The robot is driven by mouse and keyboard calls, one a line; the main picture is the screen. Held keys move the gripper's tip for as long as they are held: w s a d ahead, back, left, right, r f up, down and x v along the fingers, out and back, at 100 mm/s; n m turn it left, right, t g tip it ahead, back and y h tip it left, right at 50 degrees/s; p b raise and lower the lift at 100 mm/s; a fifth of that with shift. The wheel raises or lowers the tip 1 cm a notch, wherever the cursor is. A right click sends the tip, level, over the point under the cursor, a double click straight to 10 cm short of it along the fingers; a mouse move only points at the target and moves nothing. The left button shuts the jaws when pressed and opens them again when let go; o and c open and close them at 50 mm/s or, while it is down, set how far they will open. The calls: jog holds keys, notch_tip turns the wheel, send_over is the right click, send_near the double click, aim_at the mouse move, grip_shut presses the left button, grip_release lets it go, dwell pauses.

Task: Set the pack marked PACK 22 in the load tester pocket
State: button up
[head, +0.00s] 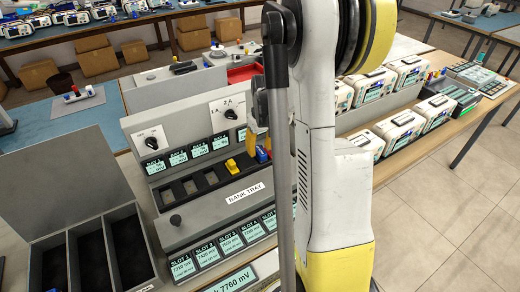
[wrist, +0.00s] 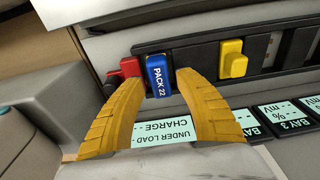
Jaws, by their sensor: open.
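The blue pack marked PACK 22 (wrist: 158,76) stands at the end of the black slotted strip in the wrist view. It shows as a small blue patch in the head view (head: 263,155), partly hidden by my arm. My gripper (wrist: 160,84) is open, its yellow fingertips on either side of the blue pack with gaps visible. In the head view my gripper (head: 257,146) is mostly hidden behind my arm. A display reading UNDER LOAD and CHARGE (wrist: 165,133) lies below the pack in the wrist view. I cannot make out which opening is the load tester pocket.
A yellow pack (wrist: 233,60) stands in the same strip, also in the head view (head: 232,166). A red piece (wrist: 130,67) is close beside the blue pack. The strip is labelled BANK TRAY (head: 245,192). A grey case (head: 48,190) with empty black compartments is at left.

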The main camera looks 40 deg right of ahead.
aim_at(262, 153)
notch_tip(262, 153, up, 11)
jog(key=s+p, duration=0.1)
jog(key=p, duration=0.3)
jog(key=s+a+r+n+t, duration=0.1)
jog(key=a+r, duration=0.3)
jog(key=a, duration=0.4)
jog(key=s+a+r+t, duration=0.1)
jog(key=a+r, duration=0.3)
jog(key=a, duration=0.3)
jog(key=s+a+n+t, duration=0.1)
jog(key=s+a+t, duration=0.1)
jog(key=s+a, duration=0.2)
jog(key=s+a+r+t, duration=0.1)
jog(key=s+a, duration=0.3)
jog(key=a, duration=0.6)
jog(key=shift+s+a+r+n+t, duration=0.15)
jog(key=shift+s+r+n+t, duration=0.1)
jog(key=shift+s+n+t, duration=0.15)
